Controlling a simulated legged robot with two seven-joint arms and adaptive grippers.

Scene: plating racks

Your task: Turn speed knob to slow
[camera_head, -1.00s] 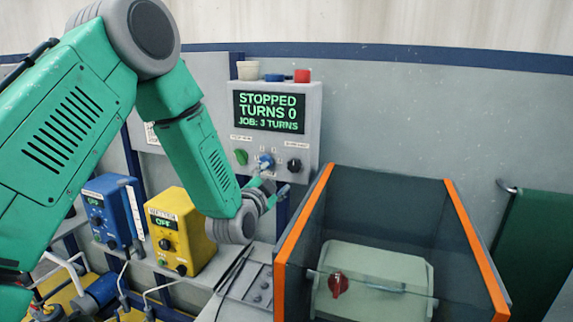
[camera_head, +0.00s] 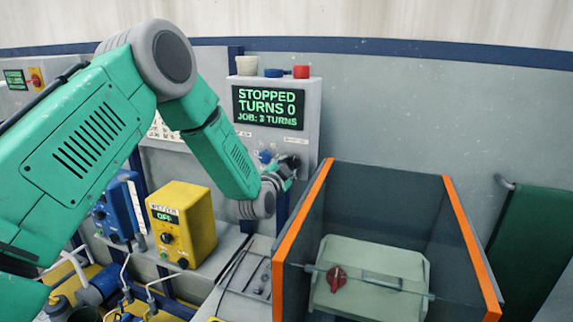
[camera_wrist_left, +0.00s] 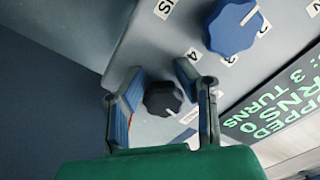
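The control box (camera_head: 310,135) on the wall has a screen (camera_head: 268,108) reading STOPPED, TURNS 0, JOB: 3 TURNS. My left gripper (camera_head: 288,166) is at the right part of the box's knob row. In the left wrist view the gripper (camera_wrist_left: 163,75) is open, with a finger on either side of a black knob (camera_wrist_left: 163,98). I cannot tell whether either finger touches it. A blue knob (camera_wrist_left: 232,27) with a white pointer and numbers around it lies beyond; it also shows in the head view (camera_head: 265,157). The label by the black knob is too small to read. My right gripper is out of view.
An open-topped bin with orange edges (camera_head: 303,240) stands just right of the gripper, holding a pale barrel with a red knob (camera_head: 337,279). A yellow box (camera_head: 190,222) and a blue box (camera_head: 118,207) stand left.

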